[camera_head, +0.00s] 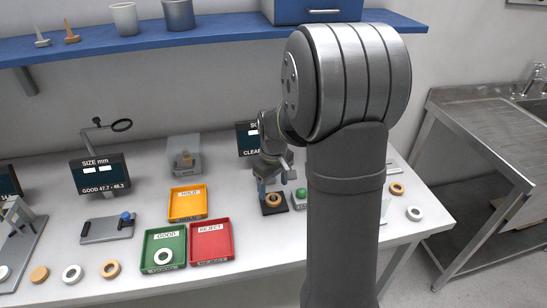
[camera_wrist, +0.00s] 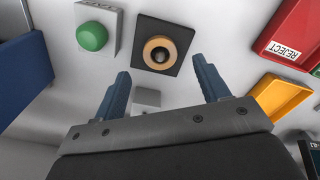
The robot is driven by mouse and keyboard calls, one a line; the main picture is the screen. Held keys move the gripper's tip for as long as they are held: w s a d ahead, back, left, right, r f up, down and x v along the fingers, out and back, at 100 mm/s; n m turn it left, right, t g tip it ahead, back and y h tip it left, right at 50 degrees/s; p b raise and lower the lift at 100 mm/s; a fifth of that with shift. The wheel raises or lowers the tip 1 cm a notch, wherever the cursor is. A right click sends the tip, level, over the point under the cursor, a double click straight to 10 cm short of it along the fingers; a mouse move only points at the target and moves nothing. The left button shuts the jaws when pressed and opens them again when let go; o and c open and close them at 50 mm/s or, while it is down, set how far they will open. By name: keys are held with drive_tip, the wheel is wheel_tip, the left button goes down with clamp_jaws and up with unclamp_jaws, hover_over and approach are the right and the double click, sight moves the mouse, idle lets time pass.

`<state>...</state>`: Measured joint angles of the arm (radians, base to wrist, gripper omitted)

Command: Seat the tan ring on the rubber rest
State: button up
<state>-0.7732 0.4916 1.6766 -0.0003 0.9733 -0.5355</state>
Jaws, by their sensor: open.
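A tan ring (camera_wrist: 148,50) lies on the black square rubber rest (camera_wrist: 176,24), around its dark round centre, in the wrist view. It looks flat and roughly centred; full contact cannot be judged. In the head view the tan ring (camera_head: 273,204) and the dark rest (camera_head: 266,211) show below my gripper (camera_head: 268,184). In the wrist view my gripper (camera_wrist: 161,68) is open, its two blue fingers apart and empty, with the ring beyond and between the tips. No finger visibly touches the ring.
A green button (camera_wrist: 92,36) on a grey box stands beside the rest. Orange HOLD (camera_head: 187,218), green GOOD (camera_head: 149,268) and red REJECT (camera_head: 194,258) trays lie left of it. The GOOD tray holds a white ring. Several other rings lie on the bench.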

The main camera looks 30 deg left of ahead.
sight(273, 196)
wheel_tip(273, 196, up, 13)
drive_tip(key=shift+f, duration=0.1)
idle(0.4)
wheel_tip(273, 196, down, 17)
drive_tip(key=shift+f, duration=0.15)
idle(0.5)
wheel_tip(273, 196, up, 17)
wheel_tip(273, 196, down, 17)
drive_tip(key=shift+f, duration=0.2)
wheel_tip(273, 196, up, 7)
drive_tip(key=shift+r, duration=0.15)
drive_tip(key=s+d+r+m, duration=0.2)
drive_tip(key=s+d, duration=0.1)
drive_tip(key=d, duration=0.3)
drive_tip(key=shift+d, duration=0.15)
